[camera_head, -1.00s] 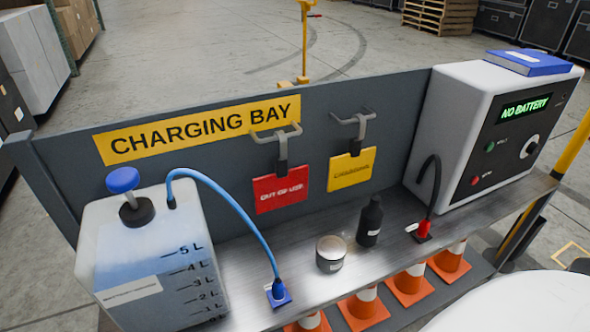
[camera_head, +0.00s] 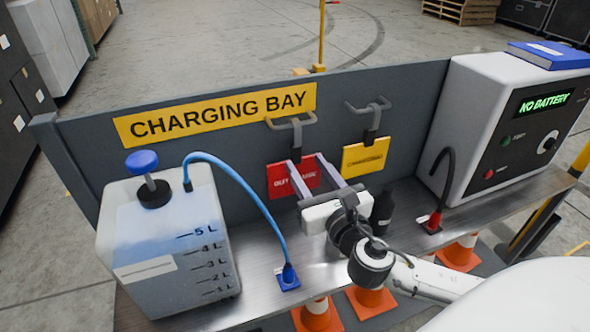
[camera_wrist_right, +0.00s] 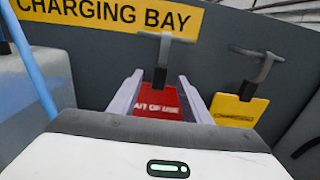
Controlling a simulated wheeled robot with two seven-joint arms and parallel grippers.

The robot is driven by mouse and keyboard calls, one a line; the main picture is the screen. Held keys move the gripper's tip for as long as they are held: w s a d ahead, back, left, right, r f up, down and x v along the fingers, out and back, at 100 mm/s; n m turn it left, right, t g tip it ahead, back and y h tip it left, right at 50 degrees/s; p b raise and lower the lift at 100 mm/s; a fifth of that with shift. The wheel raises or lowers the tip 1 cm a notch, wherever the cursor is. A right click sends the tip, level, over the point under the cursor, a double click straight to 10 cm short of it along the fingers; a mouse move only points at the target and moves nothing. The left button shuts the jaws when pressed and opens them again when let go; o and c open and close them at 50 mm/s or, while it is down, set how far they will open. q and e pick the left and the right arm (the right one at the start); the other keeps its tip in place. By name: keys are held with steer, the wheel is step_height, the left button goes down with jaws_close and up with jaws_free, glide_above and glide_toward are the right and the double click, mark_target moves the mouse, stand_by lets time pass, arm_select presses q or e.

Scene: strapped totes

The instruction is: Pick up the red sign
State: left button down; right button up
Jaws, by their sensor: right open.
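Whether the fingers touch the sign I cannot tell. My left gripper is not in view.
A yellow sign (camera_head: 365,158) hangs on a second hook to the right. A liquid tank (camera_head: 165,240) with a blue hose (camera_head: 240,185) stands at left. A black bottle (camera_head: 382,212) is behind my right wrist. A white charger (camera_head: 475,110) with a blue book (camera_head: 550,54) stands at right.

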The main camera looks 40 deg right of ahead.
mark_target(297, 151)
steer(key=x, duration=0.8)
steer(key=shift+d+f, duration=0.15)
steer(key=shift+f, duration=0.05)
jaws_close()
